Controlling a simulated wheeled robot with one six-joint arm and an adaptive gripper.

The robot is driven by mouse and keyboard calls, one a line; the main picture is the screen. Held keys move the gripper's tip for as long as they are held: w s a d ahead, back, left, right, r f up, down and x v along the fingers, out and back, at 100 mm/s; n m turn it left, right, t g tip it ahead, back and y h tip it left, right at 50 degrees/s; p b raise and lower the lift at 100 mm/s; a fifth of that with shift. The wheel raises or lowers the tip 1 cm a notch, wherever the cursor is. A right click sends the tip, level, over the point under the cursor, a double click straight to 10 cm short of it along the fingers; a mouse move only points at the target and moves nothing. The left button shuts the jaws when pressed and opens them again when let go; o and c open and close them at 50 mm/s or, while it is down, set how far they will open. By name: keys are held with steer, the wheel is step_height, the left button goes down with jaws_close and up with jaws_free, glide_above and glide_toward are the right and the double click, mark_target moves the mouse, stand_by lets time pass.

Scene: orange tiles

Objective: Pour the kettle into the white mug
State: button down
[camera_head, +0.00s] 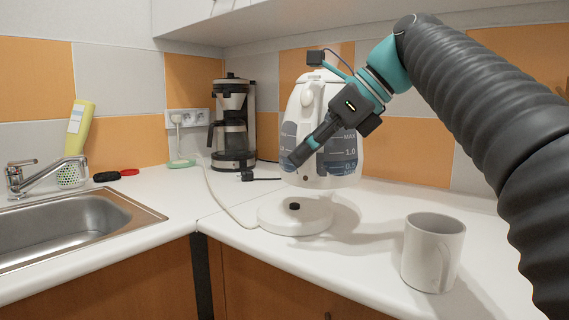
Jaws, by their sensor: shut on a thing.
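The white kettle (343,135) has blue-grey windows with level marks. It is upright and held above its round white base (296,217), with a gap between them. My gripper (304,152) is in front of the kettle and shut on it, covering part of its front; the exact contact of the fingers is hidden. The white mug (432,252) stands upright on the counter to the right of the base and nearer the camera. The inside bottom of the mug is not visible.
A coffee maker (233,125) stands in the back corner beside a wall socket (188,119). A steel sink (65,230) with a tap (35,177) and a yellow-green bottle (79,130) are at left. A white cord (213,190) runs along the counter (373,215), which is clear between base and mug.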

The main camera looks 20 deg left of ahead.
steer(key=s+d+r, duration=0.1)
steer(key=d+r, duration=0.3)
steer(key=d, duration=0.1)
steer(key=shift+d, duration=0.4)
steer(key=shift+s+a+f, duration=0.1)
steer(key=shift+f, duration=0.05)
steer(key=w+x, duration=0.3)
steer(key=x, duration=1.2)
steer(key=shift+a+r, duration=0.35)
stand_by(0.4)
